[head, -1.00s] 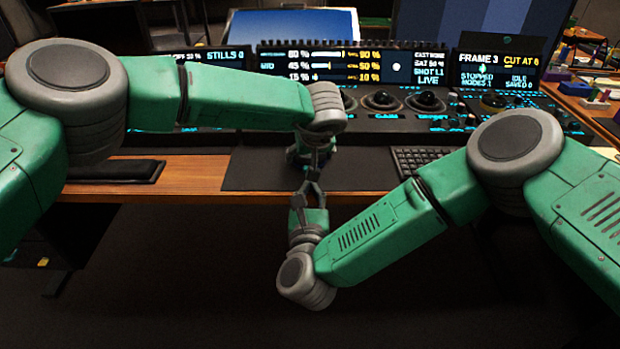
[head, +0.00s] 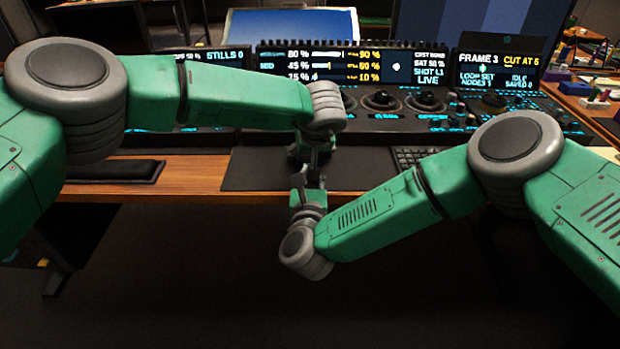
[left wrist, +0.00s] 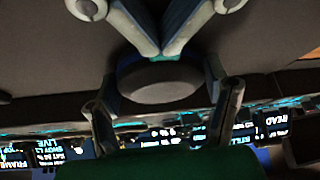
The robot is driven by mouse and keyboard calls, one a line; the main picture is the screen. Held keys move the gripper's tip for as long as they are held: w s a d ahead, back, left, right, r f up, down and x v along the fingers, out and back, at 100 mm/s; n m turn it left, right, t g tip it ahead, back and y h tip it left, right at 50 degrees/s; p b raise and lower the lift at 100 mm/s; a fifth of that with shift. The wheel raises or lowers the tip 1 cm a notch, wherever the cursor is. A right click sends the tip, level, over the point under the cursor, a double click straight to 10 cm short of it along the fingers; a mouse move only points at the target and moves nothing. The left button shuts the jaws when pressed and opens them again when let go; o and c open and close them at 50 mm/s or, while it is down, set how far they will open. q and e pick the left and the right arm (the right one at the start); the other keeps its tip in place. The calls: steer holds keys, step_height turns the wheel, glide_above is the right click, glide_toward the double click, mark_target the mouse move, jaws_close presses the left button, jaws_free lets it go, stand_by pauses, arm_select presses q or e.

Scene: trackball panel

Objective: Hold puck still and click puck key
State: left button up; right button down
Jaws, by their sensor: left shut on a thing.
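The puck (left wrist: 160,80) is a dark round disc in the middle of the left wrist view. In the head view it is mostly hidden by my arm and grippers. My left gripper (head: 312,158) reaches down over the dark mat, and its fingers (left wrist: 163,100) stand on both sides of the puck, shut on it. My right gripper (head: 309,178) comes from the near side. In the left wrist view its two fingers (left wrist: 160,52) converge at the puck's edge with tips close together. I cannot tell whether they touch the puck or a key.
The trackball panel (head: 400,125) with dark balls and lit keys spans the back. Displays (head: 350,66) stand above it, and the right one (head: 498,70) reads "LOOP SET". A keyboard (head: 408,160) lies right of the grippers. A black wrist rest (head: 115,171) lies left. The wooden desk edge (head: 210,192) runs in front.

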arm_select(q)
steer(key=shift+s+f, duration=0.2)
arm_select(e)
steer(key=shift+w+d, duration=0.15)
steer(key=shift+d, duration=0.05)
steer(key=shift+s, duration=0.5)
arm_select(q)
steer(key=shift+s+f, duration=0.1)
steer(key=shift+f, duration=0.1)
arm_select(e)
steer(key=s, duration=1.1)
steer(key=shift+s+a, duration=0.15)
steer(key=shift+a, duration=0.15)
arm_select(q)
steer(key=o, duration=1.2)
steer(key=shift+r, duration=0.15)
arm_select(e)
steer(key=shift+f, duration=0.1)
arm_select(q)
steer(key=shift+r, duration=0.1)
